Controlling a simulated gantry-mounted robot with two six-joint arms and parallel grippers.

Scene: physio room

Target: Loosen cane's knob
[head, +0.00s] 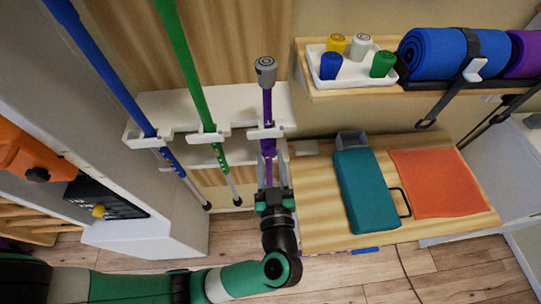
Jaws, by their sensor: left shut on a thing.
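The purple cane (267,108) stands upright in a slot of the white rack (240,103), with a grey knob (265,66) at its top that bears a round mark. My left gripper (270,160) comes up from below and is shut on the lower part of the purple shaft, below the rack's holder. The knob is clear of the gripper. The cane's lower end is hidden behind the gripper. My right gripper is out of view.
A blue cane (110,75) and a green cane (190,70) stand left of it. A white tray (315,60) on a shelf holds several coloured caps. To the right, a wooden bench (315,210) carries a teal case (365,190) and an orange cloth (440,182).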

